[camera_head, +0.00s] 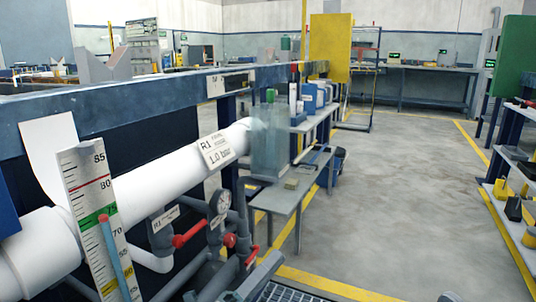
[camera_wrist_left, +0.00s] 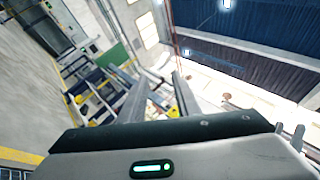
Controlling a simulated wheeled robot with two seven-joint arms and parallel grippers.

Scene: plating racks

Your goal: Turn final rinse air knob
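A white pipe (camera_head: 185,165) bears an R1 sign (camera_head: 215,150) reading "1.0 bar". A red handle (camera_head: 190,235) and a second red knob (camera_head: 230,240) sit on this piping. I cannot tell which is the air knob. My right gripper is not clearly visible.
A tall scale (camera_head: 97,215) stands in front of the pipe at left. A grey side table (camera_head: 290,190) with a clear tank (camera_head: 270,140) stands beyond the valves. A metal grating (camera_head: 285,293) lies at the bottom. The grey floor (camera_head: 400,200) at right is open.

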